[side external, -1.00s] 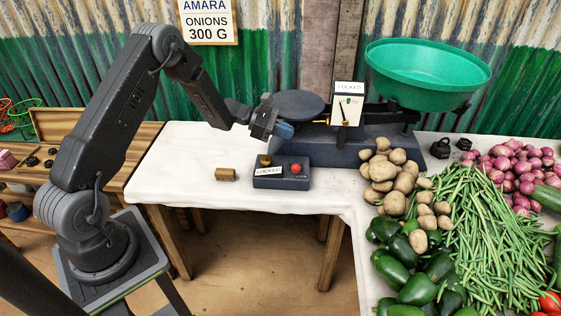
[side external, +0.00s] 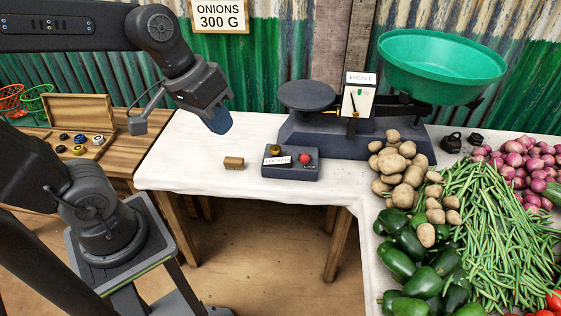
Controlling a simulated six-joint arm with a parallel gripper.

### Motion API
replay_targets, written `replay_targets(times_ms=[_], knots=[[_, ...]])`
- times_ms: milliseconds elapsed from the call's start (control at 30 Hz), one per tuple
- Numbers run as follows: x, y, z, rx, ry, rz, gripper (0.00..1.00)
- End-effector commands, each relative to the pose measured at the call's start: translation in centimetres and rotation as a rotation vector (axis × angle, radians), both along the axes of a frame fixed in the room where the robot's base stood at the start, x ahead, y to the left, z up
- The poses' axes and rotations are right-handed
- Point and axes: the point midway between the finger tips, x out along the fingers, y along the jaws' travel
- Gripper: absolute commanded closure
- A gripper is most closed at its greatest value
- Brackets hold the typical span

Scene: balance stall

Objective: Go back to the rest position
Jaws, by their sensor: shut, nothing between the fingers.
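My gripper (side external: 218,122) hangs in the air over the left part of the white-covered table (side external: 190,165), its blue fingertips pointing down. It is shut and holds nothing. My upper arm is folded back and runs out of the left edge of the view.
A dark control box (side external: 291,173) with a red button and a LOCKED label sits in front of the scale. Potatoes (side external: 398,170), beans, peppers and onions fill the right. A wooden weight box (side external: 82,125) stands at left.

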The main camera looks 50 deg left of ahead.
Motion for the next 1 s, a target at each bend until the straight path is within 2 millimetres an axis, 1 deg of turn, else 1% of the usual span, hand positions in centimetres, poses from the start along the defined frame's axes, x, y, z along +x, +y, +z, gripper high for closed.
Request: replay_targets(times_ms=[33,100,267,1000], knots=[[-1.1,0.3,0.2,0.057,-0.045,-0.039,1.0],[-2.1,0.7,0.2,0.127,-0.089,-0.084,1.0],[-3.3,1.4,0.1,0.214,-0.141,-0.133,1.0],[-3.4,1.5,0.1,0.222,-0.145,-0.138,1.0]])
